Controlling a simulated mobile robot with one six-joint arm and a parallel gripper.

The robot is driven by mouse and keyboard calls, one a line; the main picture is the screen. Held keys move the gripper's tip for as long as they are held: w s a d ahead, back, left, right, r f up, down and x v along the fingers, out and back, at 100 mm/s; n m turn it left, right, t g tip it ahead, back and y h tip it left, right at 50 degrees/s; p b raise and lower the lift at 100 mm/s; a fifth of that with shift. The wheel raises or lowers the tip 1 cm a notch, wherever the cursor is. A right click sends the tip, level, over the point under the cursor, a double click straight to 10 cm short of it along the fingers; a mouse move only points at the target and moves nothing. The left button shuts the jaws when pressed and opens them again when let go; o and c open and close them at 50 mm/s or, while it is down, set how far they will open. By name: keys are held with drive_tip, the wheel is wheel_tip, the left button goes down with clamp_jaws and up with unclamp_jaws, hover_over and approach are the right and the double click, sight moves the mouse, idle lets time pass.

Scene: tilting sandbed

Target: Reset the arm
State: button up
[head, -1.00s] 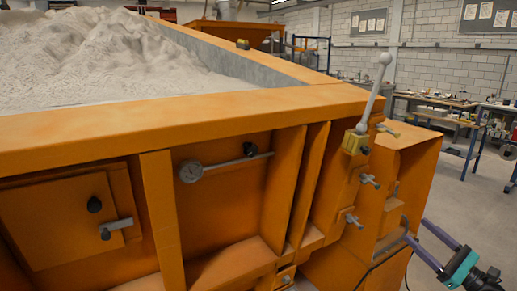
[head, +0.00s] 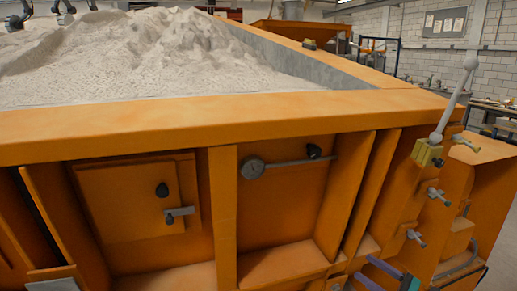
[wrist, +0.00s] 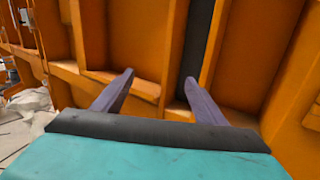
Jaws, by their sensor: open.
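My gripper (wrist: 158,82) is open and empty in the wrist view, its two purple fingers apart. They point at the orange ribbed side of the sandbed, with nothing between them. I cannot tell how close they are to it. In the head view only part of the gripper (head: 388,274) shows at the bottom edge, right of centre, in front of the sandbed's lower side. The rest of my arm is out of view there. The orange sandbed (head: 180,122) holds a heap of pale sand (head: 150,50).
A grey lever (head: 455,98) with a ball knob stands at the sandbed's right corner, with clamp handles (head: 416,238) below. Workbenches (head: 490,108) stand behind at the right.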

drive_tip(key=s+a+f+n+g, duration=0.3)
drive_tip(key=a+f+g, duration=0.2)
drive_tip(key=a+f, duration=0.7)
drive_tip(key=s+a+f+n+g, duration=0.3)
drive_tip(key=a+f+g, duration=0.45)
drive_tip(key=a, duration=0.85)
drive_tip(key=s+a+f+n+g+h, duration=0.1)
drive_tip(key=s+a+f+n+g, duration=0.15)
drive_tip(key=s+a+f, duration=0.45)
drive_tip(key=s+f+n+g+h, duration=0.55)
drive_tip(key=s+f+n, duration=0.25)
drive_tip(key=s+f, duration=0.6)
drive_tip(key=s+d+f+n+h, duration=0.2)
drive_tip(key=d+n+h, duration=0.2)
drive_tip(key=d+n, duration=0.1)
drive_tip(key=s+d+f+n+h, duration=0.2)
drive_tip(key=s+d+n+h, duration=0.1)
drive_tip(key=d, duration=0.4)
drive_tip(key=shift+d+n+h, duration=0.35)
drive_tip(key=shift+n+h, duration=0.1)
drive_tip(key=shift+n, duration=0.7)
